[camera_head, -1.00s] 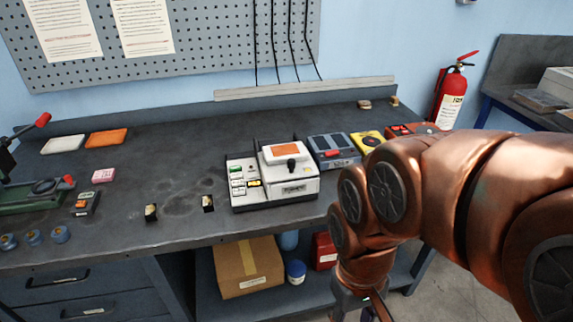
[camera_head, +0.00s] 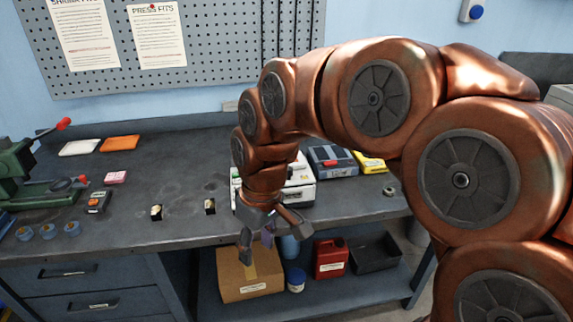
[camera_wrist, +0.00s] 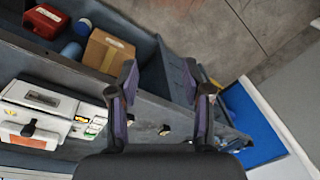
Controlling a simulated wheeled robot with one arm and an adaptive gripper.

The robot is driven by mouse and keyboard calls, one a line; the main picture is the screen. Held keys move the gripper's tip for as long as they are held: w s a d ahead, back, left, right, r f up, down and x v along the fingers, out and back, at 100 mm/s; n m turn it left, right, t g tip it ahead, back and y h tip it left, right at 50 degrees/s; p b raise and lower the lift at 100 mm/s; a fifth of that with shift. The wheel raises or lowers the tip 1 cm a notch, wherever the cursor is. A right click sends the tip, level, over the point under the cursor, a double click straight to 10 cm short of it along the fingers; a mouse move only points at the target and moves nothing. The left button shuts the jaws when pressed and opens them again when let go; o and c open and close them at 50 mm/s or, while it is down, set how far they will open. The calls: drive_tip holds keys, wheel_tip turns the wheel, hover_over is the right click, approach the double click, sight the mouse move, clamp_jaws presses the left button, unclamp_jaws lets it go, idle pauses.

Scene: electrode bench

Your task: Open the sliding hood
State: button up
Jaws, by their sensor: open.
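The white bench device with the sliding hood (camera_head: 300,188) stands on the dark bench, mostly hidden behind my arm in the head view. In the wrist view its white hood (camera_wrist: 62,104) is at the left, with an orange label (camera_wrist: 43,98) and a black knob (camera_wrist: 28,128). The hood appears closed. My gripper (camera_head: 274,241) hangs in front of the bench edge, pointing down. Its two fingers (camera_wrist: 168,86) are spread and empty in the wrist view, off to the right of the device and touching nothing visible.
A grey-blue box (camera_head: 333,160) and a yellow instrument (camera_head: 370,164) stand right of the device. A cardboard box (camera_head: 237,280) and red canister (camera_head: 330,258) sit on the lower shelf. A green machine (camera_head: 32,188) stands far left.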

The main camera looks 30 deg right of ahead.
drive_tip(key=w+d+r+t, duration=0.1)
drive_tip(key=w+d+r, duration=0.1)
drive_tip(key=w+d, duration=0.35)
drive_tip(key=n+t+p, duration=0.1)
drive_tip(key=t+p, duration=0.1)
drive_tip(key=t, duration=0.1)
approach(291, 169)
drive_tip(key=f, duration=0.1)
drive_tip(key=shift+w+p+x, duration=0.2)
drive_tip(key=shift+p+x, duration=0.45)
drive_tip(key=shift+x, duration=1.4)
drive_tip(key=shift+w+p+x, duration=0.15)
drive_tip(key=shift+p+x, duration=0.45)
drive_tip(key=shift+x, duration=1.5)
drive_tip(key=shift+a+r, duration=0.15)
clamp_jaws()
